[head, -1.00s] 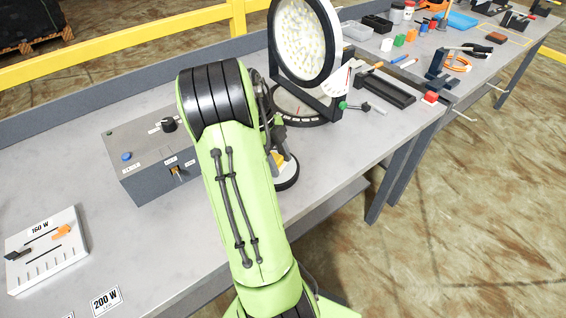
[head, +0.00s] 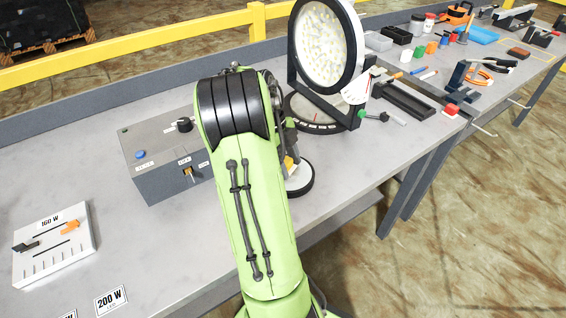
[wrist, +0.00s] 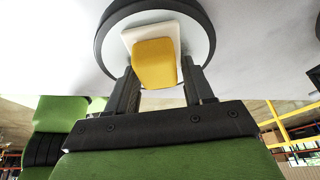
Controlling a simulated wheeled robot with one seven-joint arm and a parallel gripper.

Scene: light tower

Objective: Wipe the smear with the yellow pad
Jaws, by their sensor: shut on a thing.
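The yellow pad (wrist: 154,62), with a white layer behind it, is between the two dark fingers of my gripper (wrist: 160,78). The pad is over the pale face of a round disc with a black rim (wrist: 103,38). I cannot tell whether it touches that face. In the head view the disc (head: 302,184) lies on the bench near its front edge, and a bit of the yellow pad (head: 290,164) shows beside my arm. My arm hides most of the gripper there. I cannot make out a smear; the pad covers part of the disc's face.
A grey control box (head: 165,160) stands left of my arm on the bench (head: 130,245). A large round lamp in a black frame (head: 291,57) stands behind the disc. A white slider panel (head: 54,262) is at the front left. Tools and bins crowd the far right.

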